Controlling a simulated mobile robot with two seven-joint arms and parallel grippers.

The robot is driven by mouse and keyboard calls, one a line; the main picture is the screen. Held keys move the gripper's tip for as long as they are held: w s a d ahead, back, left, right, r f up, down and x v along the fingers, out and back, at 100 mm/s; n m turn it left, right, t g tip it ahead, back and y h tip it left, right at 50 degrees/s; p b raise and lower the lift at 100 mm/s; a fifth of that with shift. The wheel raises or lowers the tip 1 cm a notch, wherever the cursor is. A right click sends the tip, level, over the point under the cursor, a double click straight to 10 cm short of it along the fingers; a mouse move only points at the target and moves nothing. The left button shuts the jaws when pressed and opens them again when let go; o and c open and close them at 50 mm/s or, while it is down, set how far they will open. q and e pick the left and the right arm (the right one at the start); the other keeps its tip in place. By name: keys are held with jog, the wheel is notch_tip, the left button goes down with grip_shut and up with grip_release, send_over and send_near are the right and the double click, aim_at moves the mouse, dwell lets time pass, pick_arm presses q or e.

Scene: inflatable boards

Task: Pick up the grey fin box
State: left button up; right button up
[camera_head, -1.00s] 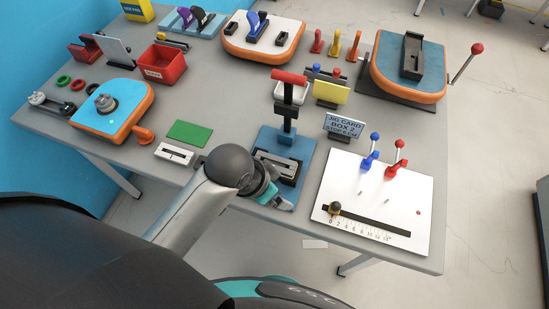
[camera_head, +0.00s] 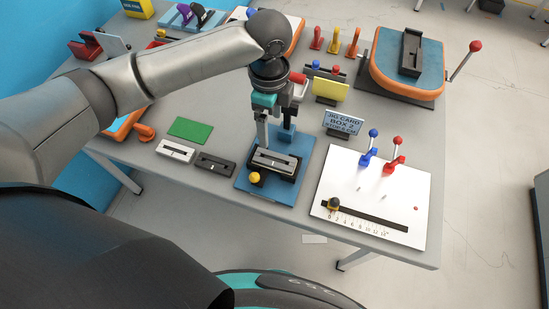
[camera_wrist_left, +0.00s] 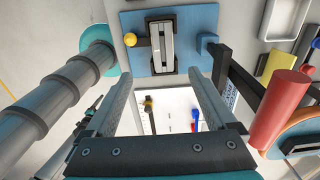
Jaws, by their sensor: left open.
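A grey fin box (camera_head: 274,161) with a slot along its top sits in a dark holder on a blue base plate (camera_head: 246,186). It shows at the top of the left wrist view (camera_wrist_left: 160,46), between the holder's dark end pieces. A yellow knob (camera_head: 254,177) is beside it. My left gripper (camera_head: 273,130) points down above the back part of this blue plate. In the left wrist view its two fingers are wide apart with nothing between them (camera_wrist_left: 160,80). The gripper is apart from the box. My right gripper is not in view.
A white box (camera_head: 176,151) and a dark box (camera_head: 214,164) lie left of the plate. A press post with a red handle (camera_wrist_left: 279,108) stands close to my left gripper. A white board (camera_head: 345,178) with blue and red levers lies to the right.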

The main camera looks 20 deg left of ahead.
pick_arm(q)
jog(key=b, duration=0.1)
send_over(271, 159)
jog(key=f, duration=0.9)
jog(key=shift+s+d+f, duration=0.1)
jog(key=shift+s+f, duration=0.1)
jog(key=shift+f, duration=0.15)
jog(key=shift+w+f+b, duration=0.15)
jog(key=shift+f+b, duration=0.05)
jog(key=shift+f, duration=1.15)
jog(key=shift+w+f+b, duration=0.1)
jog(key=shift+f+b, duration=0.05)
jog(key=shift+f, duration=1.2)
jog(key=shift+c, duration=0.3)
grip_shut()
